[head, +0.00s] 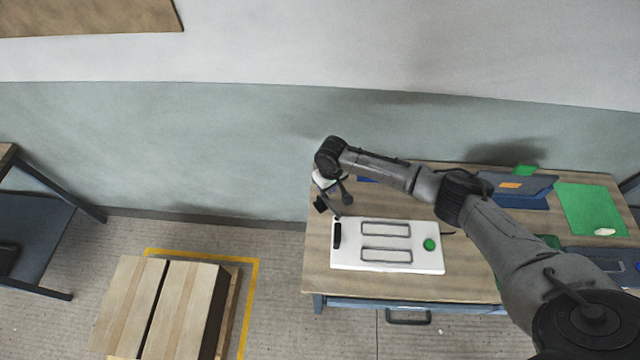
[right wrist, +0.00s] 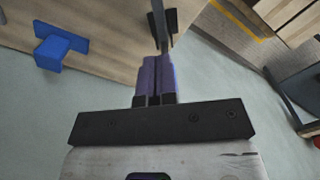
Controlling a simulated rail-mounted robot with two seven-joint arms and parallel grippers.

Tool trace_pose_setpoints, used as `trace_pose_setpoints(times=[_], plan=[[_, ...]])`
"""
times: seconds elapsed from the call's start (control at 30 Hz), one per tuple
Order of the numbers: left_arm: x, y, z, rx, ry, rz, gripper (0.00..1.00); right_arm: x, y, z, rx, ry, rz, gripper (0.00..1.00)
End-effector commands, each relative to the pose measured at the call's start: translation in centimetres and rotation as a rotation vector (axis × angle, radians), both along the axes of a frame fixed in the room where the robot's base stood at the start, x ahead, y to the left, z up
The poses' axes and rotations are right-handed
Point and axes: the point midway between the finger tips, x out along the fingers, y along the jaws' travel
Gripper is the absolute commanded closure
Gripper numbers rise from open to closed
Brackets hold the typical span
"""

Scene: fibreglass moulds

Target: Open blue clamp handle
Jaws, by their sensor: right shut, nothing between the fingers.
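My right gripper (head: 324,187) is over the left end of the table. In the right wrist view its two purple-blue fingers (right wrist: 157,62) are pressed together, with nothing between them. A dark grey bar (right wrist: 161,22) shows just past the fingertips; I cannot tell whether they touch. A blue block-shaped part (right wrist: 58,48) lies to the left in that view, apart from the fingers. A bit of blue (head: 367,179) also shows behind my forearm in the head view. I cannot tell which piece is the clamp handle. My left gripper is not in view.
A white panel (head: 386,265) with two grey frames and a green button (head: 429,245) lies on the wooden table (head: 465,285). A dark blue stand (head: 535,200) and a green mat (head: 575,195) are to the right. A wooden crate (head: 190,285) stands on the floor.

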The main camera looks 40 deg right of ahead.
Motion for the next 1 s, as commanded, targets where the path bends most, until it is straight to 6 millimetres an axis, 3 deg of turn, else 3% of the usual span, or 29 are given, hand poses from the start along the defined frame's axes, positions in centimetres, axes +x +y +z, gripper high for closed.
trace_pose_setpoints(times=[0.27, 1.0], plan=[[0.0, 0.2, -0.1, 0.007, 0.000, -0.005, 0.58, 0.1, 0.0, -0.1, 0.000, 0.000, 0.000, 1.00], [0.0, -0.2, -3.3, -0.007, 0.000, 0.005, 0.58, 3.5, -0.1, -1.2, 0.000, -0.001, -0.001, 1.00]])
